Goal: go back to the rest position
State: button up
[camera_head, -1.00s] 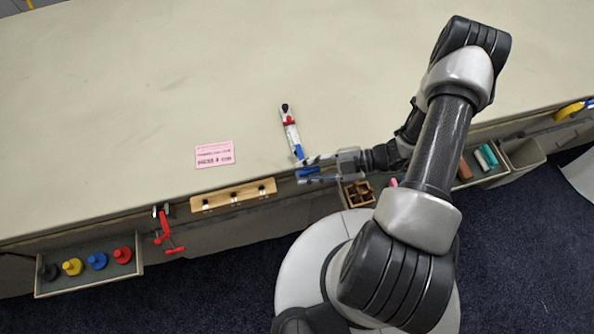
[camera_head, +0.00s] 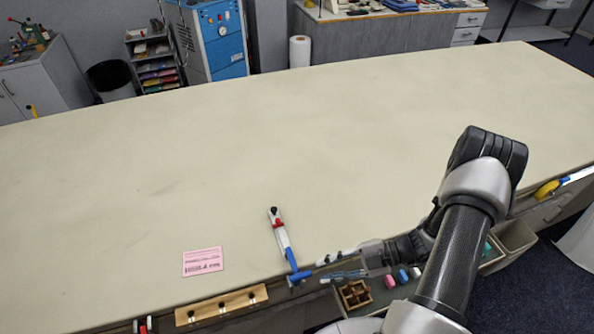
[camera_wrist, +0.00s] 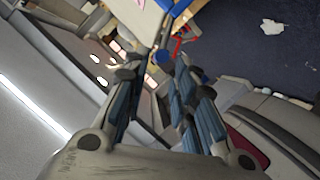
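My gripper (camera_head: 328,268) is at the table's front edge in the head view, its two fingers apart with nothing seen between them. In the wrist view my fingers (camera_wrist: 160,75) also show with a gap between them. A white tool with red and blue parts (camera_head: 281,238) lies on the table just left of the fingertips. Its blue end is close to them; I cannot tell whether they touch. My arm reaches in from the lower right, bent at the elbow.
The long cloth table (camera_head: 330,140) is mostly bare. A pink card (camera_head: 203,261) lies left of the tool. Along the front edge are a wooden rack (camera_head: 222,307), a wooden compartment box (camera_head: 355,293) in an open drawer, and a grey bin (camera_head: 514,240).

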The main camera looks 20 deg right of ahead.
jog(key=a+r+n+g+h+b, duration=0.25)
jog(key=r+n, duration=0.35)
jog(key=n, duration=0.5)
jog(key=a+r+n+g+h+b, duration=0.1)
jog(key=r+n+g+h+b, duration=0.2)
jog(key=r+n, duration=0.6)
jog(key=s+a+r+n+t+h+b, duration=0.1)
jog(key=s+r+n+t+h+b, duration=0.1)
jog(key=n, duration=1.2)
jog(key=s+a+r+n+t+h+b, duration=0.2)
jog(key=s+r+n+t+h, duration=0.3)
jog(key=n, duration=1)
jog(key=shift+s+h+b, duration=0.4)
jog(key=shift+s+h, duration=0.25)
jog(key=shift+s, duration=0.15)
